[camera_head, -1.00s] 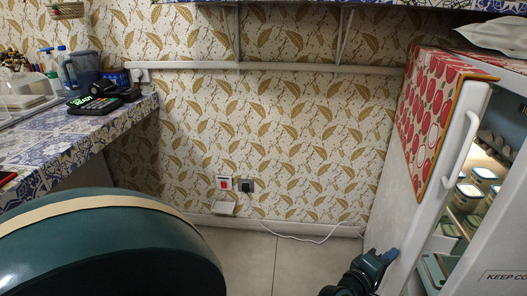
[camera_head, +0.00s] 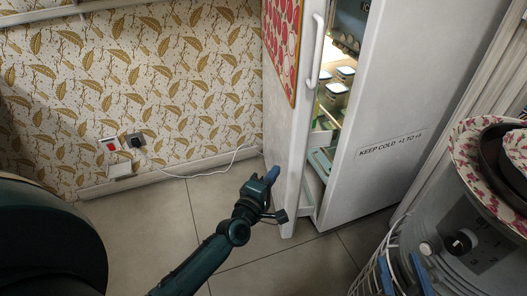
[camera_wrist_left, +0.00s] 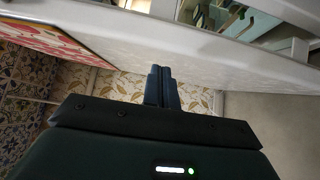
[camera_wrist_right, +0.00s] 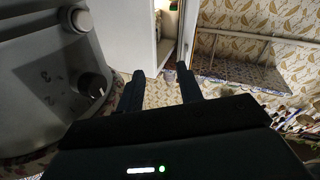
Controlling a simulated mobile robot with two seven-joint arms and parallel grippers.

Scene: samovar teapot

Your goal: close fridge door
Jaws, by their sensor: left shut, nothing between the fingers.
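The white fridge door (camera_head: 288,140) stands ajar, with a red patterned cover and a white handle (camera_head: 318,50). Lit shelves with containers (camera_head: 337,92) show in the gap between it and the fridge body (camera_head: 385,105). My left gripper (camera_head: 273,174) is shut and empty, low at the door's outer face. I cannot tell whether its tips touch. In the left wrist view the closed fingers (camera_wrist_left: 160,72) point at the white door (camera_wrist_left: 225,75). My right gripper (camera_wrist_right: 160,74) is open and empty in the right wrist view, beside a grey appliance with knobs.
A grey appliance (camera_head: 470,235) with a knob and patterned bowls (camera_head: 480,150) stands at the right, near my right gripper. A white cable (camera_head: 205,172) runs along the wall to a socket (camera_head: 135,140). The tiled floor (camera_head: 310,265) before the door is clear.

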